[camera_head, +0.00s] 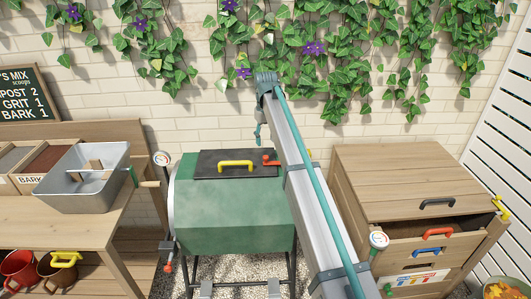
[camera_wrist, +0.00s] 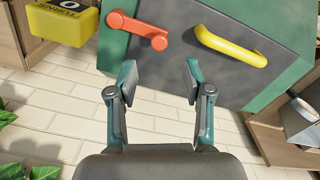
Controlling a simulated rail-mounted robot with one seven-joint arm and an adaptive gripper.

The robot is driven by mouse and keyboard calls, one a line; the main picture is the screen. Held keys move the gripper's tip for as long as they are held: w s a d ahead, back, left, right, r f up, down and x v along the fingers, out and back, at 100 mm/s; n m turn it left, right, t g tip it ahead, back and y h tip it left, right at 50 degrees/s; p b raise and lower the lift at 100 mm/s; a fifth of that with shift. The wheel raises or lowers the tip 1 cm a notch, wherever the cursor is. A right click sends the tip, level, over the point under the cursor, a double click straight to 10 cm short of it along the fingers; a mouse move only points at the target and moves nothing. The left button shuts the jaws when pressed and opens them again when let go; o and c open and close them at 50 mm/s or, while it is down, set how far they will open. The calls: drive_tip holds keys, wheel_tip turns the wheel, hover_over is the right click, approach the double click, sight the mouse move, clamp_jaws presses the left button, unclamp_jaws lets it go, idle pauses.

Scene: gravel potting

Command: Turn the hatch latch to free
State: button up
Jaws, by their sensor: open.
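The hatch latch is a red-orange lever (camera_wrist: 137,28) at the edge of the dark grey hatch (camera_wrist: 185,65) on the green drum (camera_head: 235,215). In the wrist view it lies slanted, one end over the green rim and a round end on the hatch. It also shows in the head view beside the yellow hatch handle (camera_head: 236,164). My gripper (camera_wrist: 160,79) is open and empty, with its fingertips just short of the latch and handle in the picture. I cannot tell the exact gap. In the head view my arm hides most of my gripper.
A yellow box with dark lettering (camera_wrist: 58,22) is close to the latch. The potting bench (camera_head: 70,215) with a metal tub (camera_head: 85,185) stands left of the drum. A wooden cabinet (camera_head: 390,180) stands right. A brick wall with ivy (camera_head: 240,45) is behind.

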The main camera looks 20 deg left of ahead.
sight(266, 156)
wheel_tip(266, 156, down, 8)
drive_tip(key=shift+w+r+p, duration=0.1)
drive_tip(key=shift+p, duration=0.85)
clamp_jaws()
